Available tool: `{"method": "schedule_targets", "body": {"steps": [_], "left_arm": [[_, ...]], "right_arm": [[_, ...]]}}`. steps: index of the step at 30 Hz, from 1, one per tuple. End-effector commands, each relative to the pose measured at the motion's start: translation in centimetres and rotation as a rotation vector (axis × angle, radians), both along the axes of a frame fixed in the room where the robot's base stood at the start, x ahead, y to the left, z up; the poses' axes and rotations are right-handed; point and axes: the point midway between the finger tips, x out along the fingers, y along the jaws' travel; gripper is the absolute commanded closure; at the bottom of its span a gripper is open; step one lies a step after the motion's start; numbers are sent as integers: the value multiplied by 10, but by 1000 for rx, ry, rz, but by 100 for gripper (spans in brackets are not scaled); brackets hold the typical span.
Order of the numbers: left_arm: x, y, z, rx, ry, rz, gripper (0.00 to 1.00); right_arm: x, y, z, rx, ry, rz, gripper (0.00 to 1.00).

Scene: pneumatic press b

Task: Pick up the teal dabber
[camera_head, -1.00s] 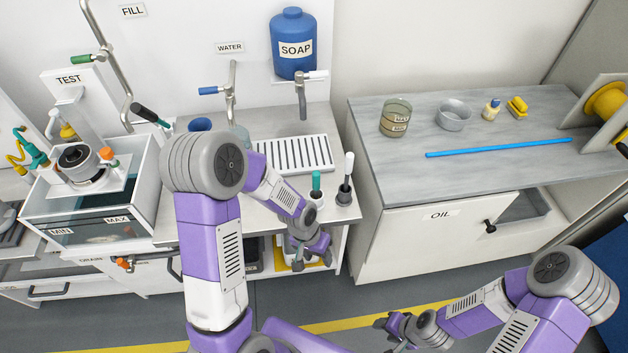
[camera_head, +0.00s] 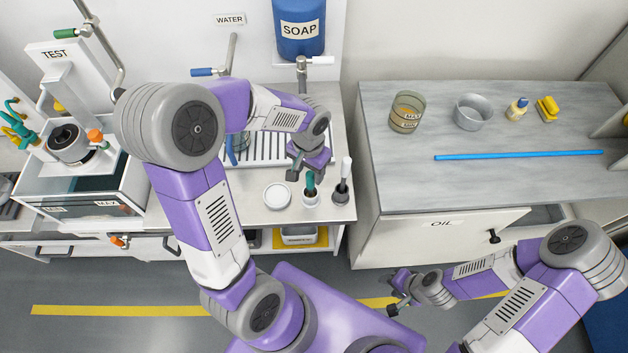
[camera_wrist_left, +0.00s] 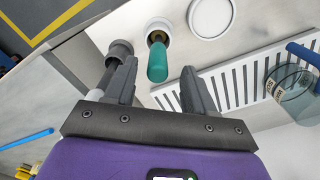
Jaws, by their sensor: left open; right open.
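The teal dabber (camera_head: 310,183) stands in a small white cup (camera_head: 311,199) near the front right of the sink counter. In the left wrist view the teal dabber (camera_wrist_left: 157,62) shows its rounded handle pointing toward me, its lower end in the white cup (camera_wrist_left: 158,30). My left gripper (camera_head: 302,174) is open and just above and beside the dabber. In the left wrist view its two fingers (camera_wrist_left: 158,85) lie on either side of the handle's end, without visible contact. My right gripper (camera_head: 394,294) is open and empty, low at the right, far from the dabber.
A white-handled brush in a dark holder (camera_head: 342,184) stands close right of the dabber. A round white lid (camera_head: 277,196) lies to its left. A slatted drain rack (camera_head: 270,150) and a glass beaker (camera_wrist_left: 290,90) are nearby. The oil cabinet (camera_head: 380,180) stands further right.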

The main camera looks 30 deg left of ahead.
Motion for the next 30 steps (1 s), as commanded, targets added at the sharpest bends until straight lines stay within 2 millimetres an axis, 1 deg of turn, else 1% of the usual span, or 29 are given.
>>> {"method": "schedule_targets", "body": {"steps": [1,6,10,13,19,20,30], "left_arm": [[0,0,-8,0,3,0,46],[1,-3,-34,-1,4,-1,46],[1,-3,-50,-1,3,0,46],[2,-3,-54,-1,1,0,46],[2,-3,-54,-1,0,1,46],[2,-3,-54,-1,0,0,48],[2,-3,-54,-1,0,0,100]], "right_arm": [[0,0,-3,0,1,0,51],[0,0,-11,0,1,0,51],[0,0,-15,0,0,0,51],[0,0,-16,0,0,0,51],[0,0,-15,0,0,0,51],[0,0,-15,0,0,0,51],[0,0,-15,0,0,0,51]]}}
